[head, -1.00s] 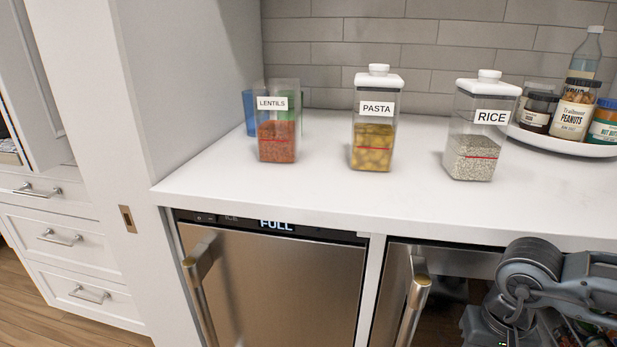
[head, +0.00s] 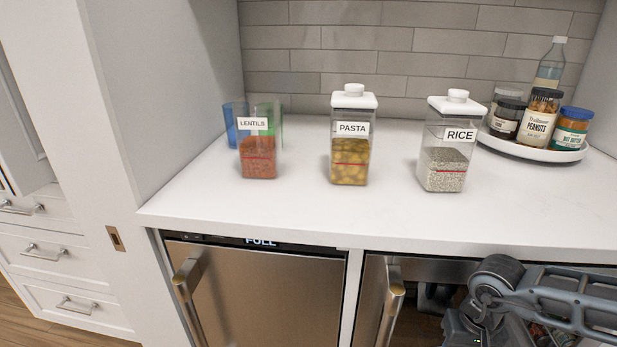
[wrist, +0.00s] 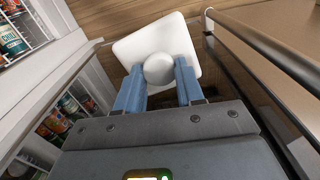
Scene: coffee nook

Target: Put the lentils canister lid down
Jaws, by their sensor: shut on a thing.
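The lentils canister (head: 258,150) stands without a lid at the left of the counter, with red lentils inside up to about its red line. In the wrist view my gripper (wrist: 160,72) is shut on the round knob of a white square lid (wrist: 135,48). The lid is held over the wood floor, below counter level, between shelves and an appliance handle. The gripper's fingers do not show in the head view; only part of my arm shows at the lower right.
The pasta canister (head: 350,140) and rice canister (head: 447,145) stand lidded on the white counter (head: 300,212). Blue and green cups (head: 232,122) stand behind the lentils. A round tray (head: 540,151) holds jars and a bottle at the right. The counter's front strip is clear.

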